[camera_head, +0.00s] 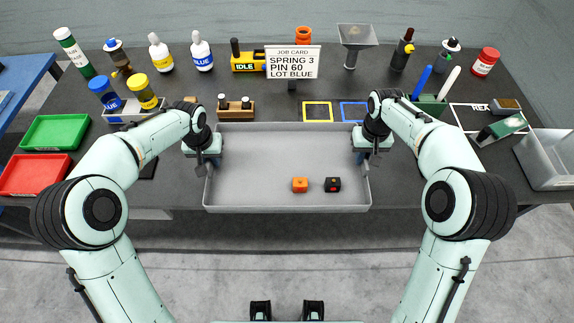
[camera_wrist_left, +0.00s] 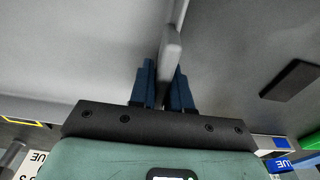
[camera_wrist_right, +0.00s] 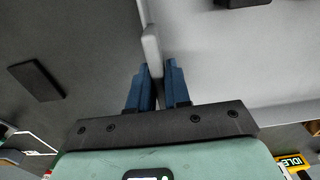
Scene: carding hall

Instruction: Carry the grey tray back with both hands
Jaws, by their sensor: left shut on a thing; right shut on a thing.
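The grey tray (camera_head: 250,165) is in the middle of the head view, at the front of the dark table. An orange block (camera_head: 299,185) and a black block with red marks (camera_head: 332,185) lie in it, right of centre. My left gripper (camera_head: 204,160) is shut on the tray's left wall; in the left wrist view its blue fingers (camera_wrist_left: 165,88) sit on both sides of the wall. My right gripper (camera_head: 372,155) is shut on the right wall, and its fingers (camera_wrist_right: 157,88) pinch it in the right wrist view. I cannot tell whether the tray touches the table.
A job card (camera_head: 292,62) stands behind the tray, with yellow and blue outlined squares (camera_head: 317,112) nearer. A wooden holder (camera_head: 236,110) stands close behind the tray. Green (camera_head: 55,132) and red (camera_head: 34,175) trays lie left; a clear bin (camera_head: 548,160) stands right.

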